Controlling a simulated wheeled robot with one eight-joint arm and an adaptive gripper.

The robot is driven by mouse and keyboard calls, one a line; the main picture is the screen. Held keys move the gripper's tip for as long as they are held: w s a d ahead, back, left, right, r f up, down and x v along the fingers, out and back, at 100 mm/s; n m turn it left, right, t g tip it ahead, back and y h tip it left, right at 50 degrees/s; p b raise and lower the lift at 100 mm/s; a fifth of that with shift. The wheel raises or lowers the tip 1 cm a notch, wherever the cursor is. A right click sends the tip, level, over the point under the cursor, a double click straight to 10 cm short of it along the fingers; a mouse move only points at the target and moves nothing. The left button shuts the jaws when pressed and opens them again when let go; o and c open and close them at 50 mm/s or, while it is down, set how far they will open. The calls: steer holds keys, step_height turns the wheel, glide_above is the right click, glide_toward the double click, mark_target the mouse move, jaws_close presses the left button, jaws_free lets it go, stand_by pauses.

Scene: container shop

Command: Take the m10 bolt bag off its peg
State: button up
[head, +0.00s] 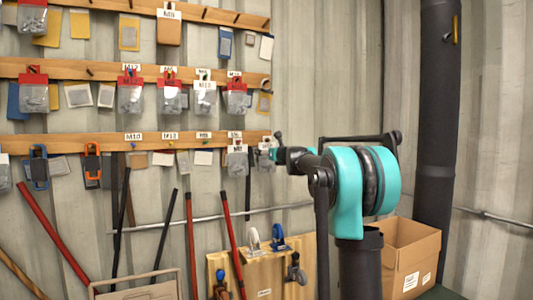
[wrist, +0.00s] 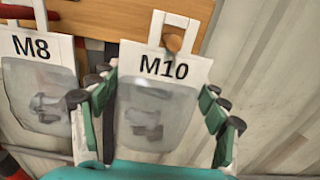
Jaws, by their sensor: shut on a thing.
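The M10 bolt bag (wrist: 153,118) is a clear bag with a white header and loop handle, bolts blurred inside. The round wooden peg (wrist: 174,43) shows inside its loop opening, against the wooden rail (wrist: 218,12). My gripper (wrist: 160,105) has one finger at each side of the bag and is shut on it. In the head view my gripper (head: 271,152) reaches the right end of the lowest rail (head: 60,146). The bag is small and partly hidden there.
The M8 bag (wrist: 40,90) hangs close to the left of my gripper. More pegged bags and tools fill the rails leftward. To the right is bare corrugated wall (head: 330,75). A cardboard box (head: 410,255) and a wooden board with clamps (head: 262,270) stand lower.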

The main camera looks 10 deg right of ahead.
steer(key=v, duration=0.4)
steer(key=shift+r, duration=0.2)
stand_by(0.5)
steer(key=shift+v, duration=2.45)
